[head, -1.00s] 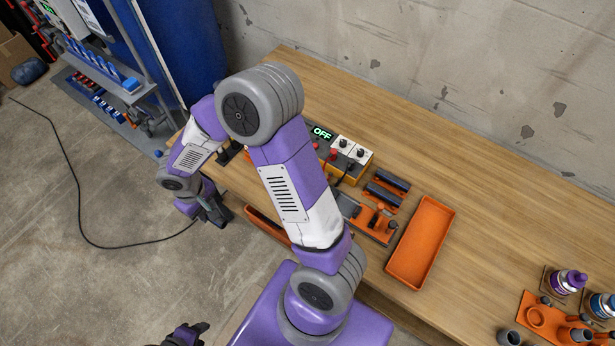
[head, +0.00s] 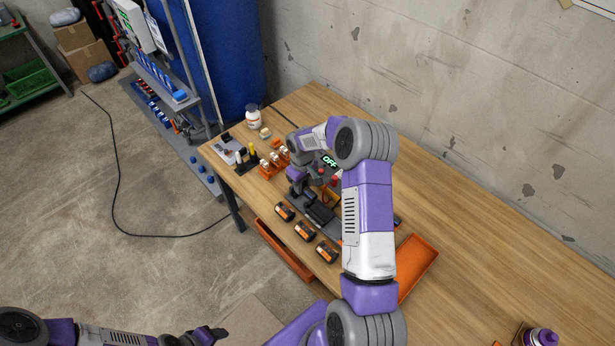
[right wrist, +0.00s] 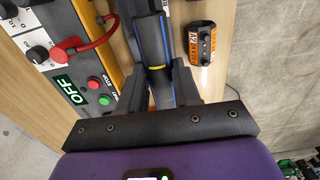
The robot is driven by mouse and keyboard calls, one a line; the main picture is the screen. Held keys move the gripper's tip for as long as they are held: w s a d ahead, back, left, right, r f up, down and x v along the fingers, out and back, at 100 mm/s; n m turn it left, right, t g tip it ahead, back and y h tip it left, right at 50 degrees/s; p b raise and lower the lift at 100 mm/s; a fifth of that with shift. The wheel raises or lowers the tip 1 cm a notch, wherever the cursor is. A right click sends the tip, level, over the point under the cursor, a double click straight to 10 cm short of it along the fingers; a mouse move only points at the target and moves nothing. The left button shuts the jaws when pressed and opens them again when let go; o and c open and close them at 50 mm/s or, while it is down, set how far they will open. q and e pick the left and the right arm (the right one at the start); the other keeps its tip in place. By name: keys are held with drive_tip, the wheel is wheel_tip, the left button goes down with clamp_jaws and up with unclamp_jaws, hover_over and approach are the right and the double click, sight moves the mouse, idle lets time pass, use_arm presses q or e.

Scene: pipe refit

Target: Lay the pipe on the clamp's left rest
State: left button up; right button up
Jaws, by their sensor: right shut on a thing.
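My right gripper (head: 300,188) is over the left part of the bench, in front of the control box. In the right wrist view, its fingers (right wrist: 158,92) are shut on a dark cylinder (right wrist: 152,38), seemingly the pipe, marked with thin blue and yellow lines. A grey fixture, seemingly the clamp, shows around and beneath the pipe. I cannot tell whether the pipe touches a rest. In the head view, dark parts (head: 320,213) lie beside the gripper, and my arm hides much of that area. My left gripper (head: 208,335) is low at the bottom edge, away from the bench; its jaw opening is unclear.
The control box with a green OFF display (head: 329,160) stands behind the gripper. Several black-and-orange blocks (head: 304,231) line the bench front. An orange tray (head: 420,262) lies right of my arm. A white bottle (head: 253,116) stands at the back left. The right bench is mostly clear.

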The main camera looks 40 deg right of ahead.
drive_tip(key=shift+s+d+f+b, duration=0.1)
drive_tip(key=shift+d+f+b, duration=0.25)
drive_tip(key=shift+f, duration=0.35)
drive_tip(key=shift+w+d+f+b, duration=0.1)
drive_tip(key=shift+d+f+b, duration=0.2)
drive_tip(key=shift+f, duration=0.4)
drive_tip(key=shift+s+d+f+b, duration=0.1)
drive_tip(key=shift+d+f+b, duration=0.1)
drive_tip(key=shift+f+b, duration=0.35)
drive_tip(key=shift+p, duration=0.3)
drive_tip(key=shift+f+b, duration=0.2)
drive_tip(key=shift+b, duration=0.25)
drive_tip(key=shift+f, duration=0.15)
drive_tip(key=shift+f+b, duration=0.4)
drive_tip(key=shift+b, duration=0.1)
drive_tip(key=shift+f, duration=0.15)
drive_tip(key=shift+f+b, duration=0.75)
